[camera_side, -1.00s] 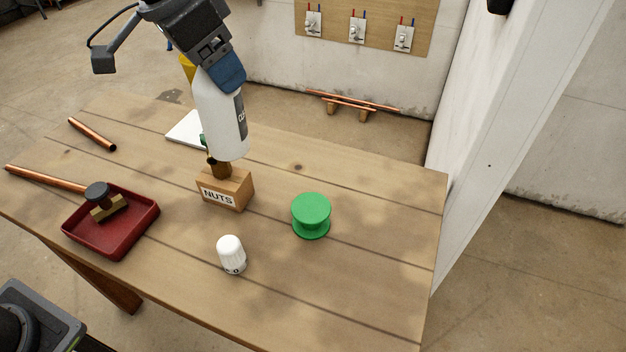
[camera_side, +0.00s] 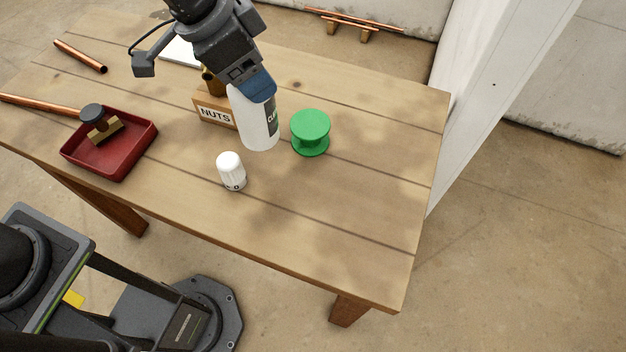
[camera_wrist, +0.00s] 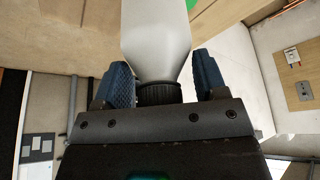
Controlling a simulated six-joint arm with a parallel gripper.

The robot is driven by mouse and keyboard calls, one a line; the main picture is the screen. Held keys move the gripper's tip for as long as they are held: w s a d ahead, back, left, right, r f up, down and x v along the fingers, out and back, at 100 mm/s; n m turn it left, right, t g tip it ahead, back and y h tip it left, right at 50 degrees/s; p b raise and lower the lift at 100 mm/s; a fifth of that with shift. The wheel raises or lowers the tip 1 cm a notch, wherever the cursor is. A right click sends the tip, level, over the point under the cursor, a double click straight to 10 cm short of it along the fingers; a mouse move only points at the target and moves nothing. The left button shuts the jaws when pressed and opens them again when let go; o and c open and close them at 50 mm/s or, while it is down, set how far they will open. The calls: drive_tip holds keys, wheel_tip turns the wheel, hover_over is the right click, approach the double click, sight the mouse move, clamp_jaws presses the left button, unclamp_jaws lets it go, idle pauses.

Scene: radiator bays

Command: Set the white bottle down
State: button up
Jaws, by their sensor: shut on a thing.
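My gripper (camera_side: 253,92) is shut on the white bottle (camera_side: 254,122) near its top, with the blue fingers around it. The bottle hangs nearly upright, slightly tilted, between the NUTS box and the green spool. I cannot tell for sure whether its base touches the wooden table (camera_side: 330,215). In the wrist view the bottle (camera_wrist: 155,35) shows its dark ribbed cap and neck between the two blue fingers (camera_wrist: 160,88).
A green spool (camera_side: 310,130) stands right of the bottle. A white knob-like cap (camera_side: 231,170) stands front left. The NUTS box (camera_side: 214,112) is behind left. A red tray (camera_side: 125,155) is at left. The table's front right is clear.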

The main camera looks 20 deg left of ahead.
drive_tip(key=s+d+f, duration=0.4)
drive_tip(key=d+f, duration=0.7)
drive_tip(key=shift+a+f, duration=0.1)
drive_tip(key=shift+f, duration=0.1)
drive_tip(key=o, duration=1.7)
drive_tip(key=shift+c, duration=0.2)
